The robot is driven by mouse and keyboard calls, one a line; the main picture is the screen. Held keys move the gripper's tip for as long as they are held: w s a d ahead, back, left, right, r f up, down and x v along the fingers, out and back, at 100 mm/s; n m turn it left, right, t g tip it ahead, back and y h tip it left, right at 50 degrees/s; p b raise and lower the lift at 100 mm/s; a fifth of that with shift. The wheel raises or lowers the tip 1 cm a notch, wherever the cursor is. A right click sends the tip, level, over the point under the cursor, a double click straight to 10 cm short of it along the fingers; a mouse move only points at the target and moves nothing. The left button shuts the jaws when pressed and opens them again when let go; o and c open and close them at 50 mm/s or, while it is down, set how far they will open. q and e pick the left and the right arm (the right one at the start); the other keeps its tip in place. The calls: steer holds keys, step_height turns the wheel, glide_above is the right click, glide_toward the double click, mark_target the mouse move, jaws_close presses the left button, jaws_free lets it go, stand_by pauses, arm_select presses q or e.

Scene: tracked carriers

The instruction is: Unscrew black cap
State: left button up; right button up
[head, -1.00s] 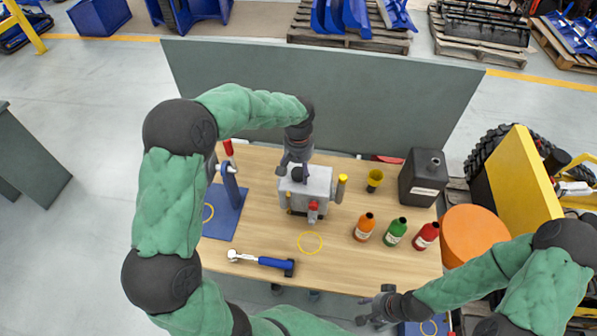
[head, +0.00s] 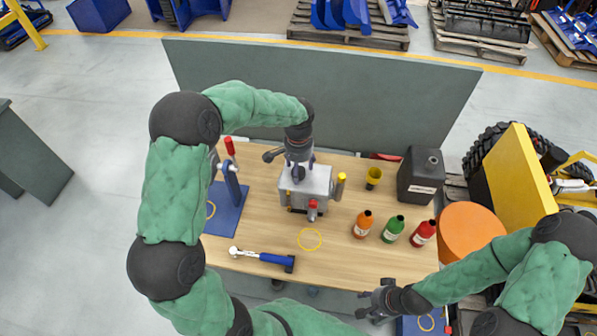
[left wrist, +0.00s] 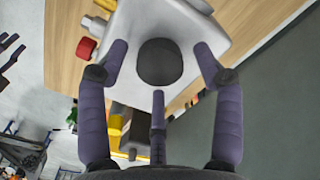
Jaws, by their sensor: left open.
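The black cap (left wrist: 160,62) sits on top of a grey metal housing (left wrist: 185,22), seen in the left wrist view. In the head view the cap (head: 298,174) is partly hidden under my left gripper (head: 292,166). My left gripper, also in the wrist view (left wrist: 160,70), is open, pointing down over the cap. Its three fingers stand spread around the cap with gaps visible between them and it. The grey housing (head: 318,184) stands upright on the wooden table. My right gripper (head: 362,302) is open and empty near the table's front edge.
On the table (head: 345,250) are a ratchet tool (head: 264,258), orange (head: 362,224), green (head: 393,229) and red (head: 423,233) bottles, a yellow cup (head: 373,178) and a black canister (head: 420,176). A blue stand (head: 224,211) is left of the housing. A grey panel (head: 390,105) rises behind.

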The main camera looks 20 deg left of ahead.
arm_select(q)
steer(key=shift+c, duration=0.3)
steer(key=c, duration=1)
steer(key=shift+f+n+b, duration=0.1)
steer(key=shift+n+b, duration=0.4)
steer(key=shift+n, duration=0.4)
steer(key=n+b, duration=0.2)
steer(key=n, duration=0.2)
steer(key=shift+n, duration=0.3)
steer(key=n, duration=0.3)
steer(key=shift+b, duration=0.4)
steer(key=shift+n, duration=0.3)
steer(key=n+b, duration=0.1)
steer(key=n, duration=0.2)
steer(key=shift+n, duration=0.4)
steer(key=n+b, duration=0.1)
steer(key=n, duration=0.3)
steer(key=shift+b, duration=0.35)
steer(key=shift+n, duration=0.9)
